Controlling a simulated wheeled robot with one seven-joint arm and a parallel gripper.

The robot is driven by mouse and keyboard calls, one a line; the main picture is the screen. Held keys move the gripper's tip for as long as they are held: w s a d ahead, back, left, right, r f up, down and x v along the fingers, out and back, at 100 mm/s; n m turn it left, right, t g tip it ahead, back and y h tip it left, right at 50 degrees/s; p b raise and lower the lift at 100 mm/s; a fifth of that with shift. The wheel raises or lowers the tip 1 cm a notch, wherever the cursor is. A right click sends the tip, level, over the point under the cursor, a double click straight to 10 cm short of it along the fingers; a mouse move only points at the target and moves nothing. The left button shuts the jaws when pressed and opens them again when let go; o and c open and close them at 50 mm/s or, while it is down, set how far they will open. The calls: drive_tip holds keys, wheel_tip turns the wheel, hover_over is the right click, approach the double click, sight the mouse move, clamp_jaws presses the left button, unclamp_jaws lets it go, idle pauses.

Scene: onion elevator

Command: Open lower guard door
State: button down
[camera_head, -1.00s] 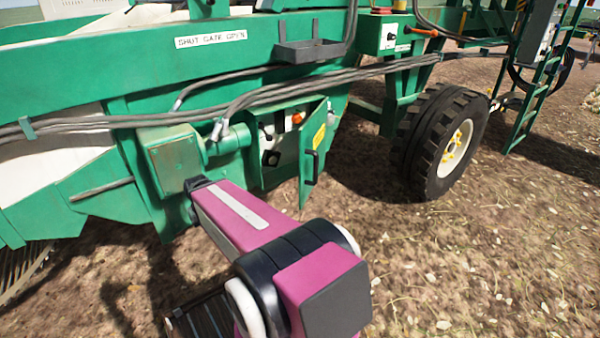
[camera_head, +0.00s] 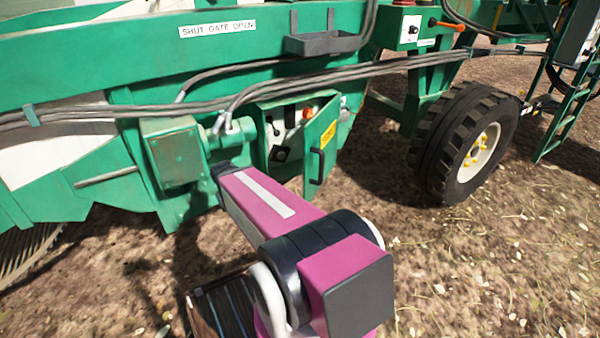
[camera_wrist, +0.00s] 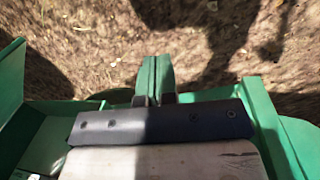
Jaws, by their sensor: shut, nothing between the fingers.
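The lower guard door (camera_head: 321,145) is a green panel with a yellow label and a dark handle (camera_head: 316,165). It stands ajar in the head view, hinged at its right side, swung out from the green box (camera_head: 265,155). Switches inside the box show past it. My gripper is hidden behind my magenta arm in the head view. In the wrist view my gripper's fingertips (camera_wrist: 154,99) are shut and empty.
A green motor housing (camera_head: 176,158) sits left of the box, close to my arm. Grey cables (camera_head: 230,105) run above. A large black wheel (camera_head: 465,140) stands to the right, with a ladder (camera_head: 570,115) farther right. Bare soil (camera_head: 480,270) lies in front.

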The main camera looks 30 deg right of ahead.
drive_tip(key=w+d+r+g+h, duration=0.1)
drive_tip(key=d+r+g+h, duration=0.1)
drive_tip(key=d+h, duration=0.7)
drive_tip(key=w+d+r+m+h, duration=0.2)
drive_tip(key=w+d+r+h, duration=0.15)
drive_tip(key=r+h, duration=0.4)
drive_tip(key=s+d+f, duration=0.1)
drive_tip(key=s+d, duration=0.4)
drive_tip(key=d, duration=0.7)
drive_tip(key=shift+s+d, duration=0.2)
drive_tip(key=shift+d, duration=0.1)
drive_tip(key=shift+s+g, duration=0.1)
drive_tip(key=shift+g, duration=0.3)
